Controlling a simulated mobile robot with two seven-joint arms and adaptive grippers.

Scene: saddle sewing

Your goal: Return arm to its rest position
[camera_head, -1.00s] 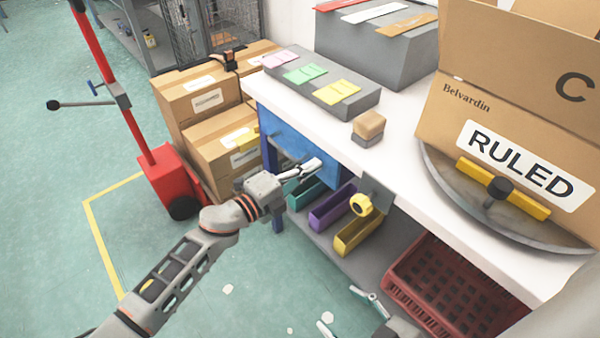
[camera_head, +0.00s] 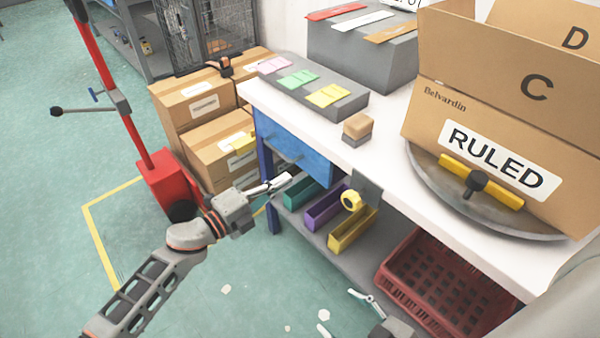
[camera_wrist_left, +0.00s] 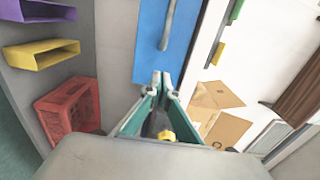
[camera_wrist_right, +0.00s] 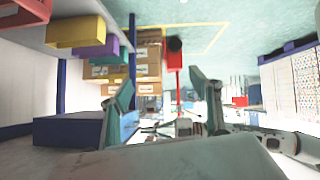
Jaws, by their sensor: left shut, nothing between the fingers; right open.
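My left arm comes in from the left in the head view. Its gripper (camera_head: 281,183) is shut and empty, in front of the workbench's blue drawer (camera_head: 293,150), apart from it. In the left wrist view the shut fingers (camera_wrist_left: 161,85) point toward the same blue drawer (camera_wrist_left: 167,40) and its grey handle. My right gripper (camera_head: 346,310) shows at the bottom of the head view, low beside the red crate. It is open and empty; in the right wrist view its two fingers (camera_wrist_right: 163,95) stand wide apart.
The white workbench (camera_head: 385,160) carries a large carton (camera_head: 480,130) on a round turntable (camera_head: 430,185). Teal, purple and yellow bins (camera_head: 353,228) and a red crate (camera_head: 400,268) sit below. Stacked boxes (camera_head: 215,150) and a red lifter (camera_head: 168,180) stand left. Floor at lower left is clear.

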